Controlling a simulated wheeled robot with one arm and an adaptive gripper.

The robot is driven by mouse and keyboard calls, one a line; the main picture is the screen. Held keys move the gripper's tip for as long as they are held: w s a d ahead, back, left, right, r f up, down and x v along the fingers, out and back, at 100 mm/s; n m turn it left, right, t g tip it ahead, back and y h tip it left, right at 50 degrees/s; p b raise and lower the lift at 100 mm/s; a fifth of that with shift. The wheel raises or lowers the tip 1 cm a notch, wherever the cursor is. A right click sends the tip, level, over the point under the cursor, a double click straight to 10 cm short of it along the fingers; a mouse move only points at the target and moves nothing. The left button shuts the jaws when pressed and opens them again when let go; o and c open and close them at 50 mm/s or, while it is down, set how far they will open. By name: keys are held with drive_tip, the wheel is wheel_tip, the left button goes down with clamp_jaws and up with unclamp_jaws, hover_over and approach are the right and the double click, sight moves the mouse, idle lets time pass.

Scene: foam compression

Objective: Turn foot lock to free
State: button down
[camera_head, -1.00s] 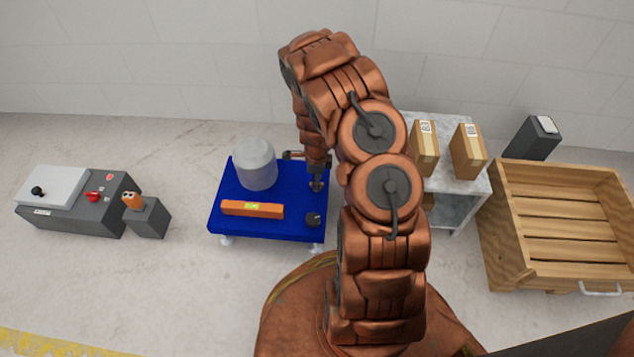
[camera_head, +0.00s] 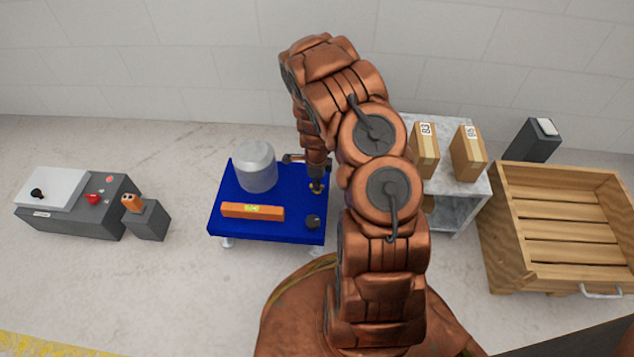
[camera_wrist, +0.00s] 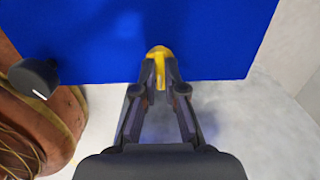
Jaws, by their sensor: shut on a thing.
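The blue platform (camera_head: 285,205) stands on casters left of my arm. A black round knob (camera_head: 313,221) with a white mark sits at its front right corner, and it also shows at the left in the wrist view (camera_wrist: 33,77). A small yellow piece (camera_head: 317,189) is at the platform's right edge, behind the knob. My gripper (camera_wrist: 160,75) points at that edge and is shut on the yellow piece (camera_wrist: 160,53), which shows between and beyond the fingertips. In the head view my gripper (camera_head: 317,182) is partly hidden by my arm. I cannot tell which part is the foot lock.
A control box (camera_head: 75,210) and small stand (camera_head: 146,220) are left. A shelf (camera_head: 465,203) with cartons and a wooden crate (camera_head: 555,273) are right. Floor in front is clear.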

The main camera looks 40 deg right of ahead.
drive_tip(key=n+p, duration=0.2)
drive_tip(key=p, duration=0.1)
drive_tip(key=shift+r+n, duration=0.2)
drive_tip(key=shift+n, duration=0.1)
drive_tip(key=n+p, duration=0.4)
drive_tip(key=n, duration=0.2)
drive_tip(key=shift+s, duration=0.1)
drive_tip(key=n+p, duration=0.3)
drive_tip(key=n, duration=0.2)
drive_tip(key=shift+f+n+p, duration=0.15)
drive_tip(key=shift+n+p, duration=1)
drive_tip(key=shift+n, duration=1.05)
drive_tip(key=c, duration=1.2)
unclamp_jaws()
drive_tip(key=shift+c, duration=0.2)
